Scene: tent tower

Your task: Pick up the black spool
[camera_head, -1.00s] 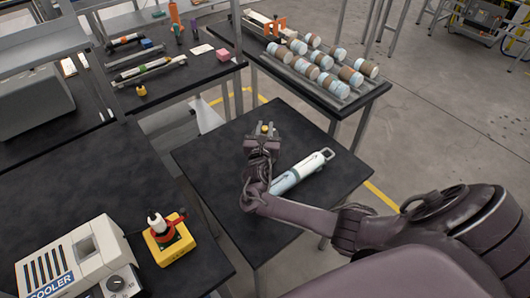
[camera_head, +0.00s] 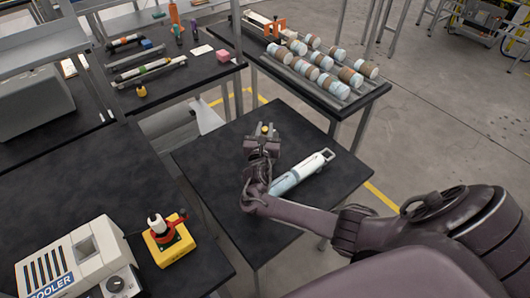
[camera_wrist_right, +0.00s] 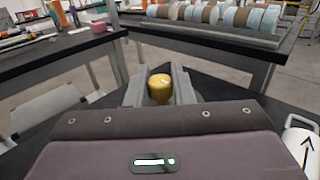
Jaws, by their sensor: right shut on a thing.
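My right gripper (camera_head: 264,133) is above the small black table, its fingers shut on a small yellow round piece (camera_head: 265,128). The yellow piece (camera_wrist_right: 159,88) also shows between the two grey fingers in the right wrist view, with its lower part hidden by the gripper body. I cannot make out a black spool clearly; whether the yellow piece is part of one, I cannot tell. My left gripper is not in view.
A white cylinder with a handle (camera_head: 302,173) lies right of my gripper on the small table (camera_head: 220,165). Several striped rolls (camera_head: 325,65) rest on a rack behind. A yellow stand (camera_head: 168,242) and white cooler (camera_head: 75,262) are at lower left.

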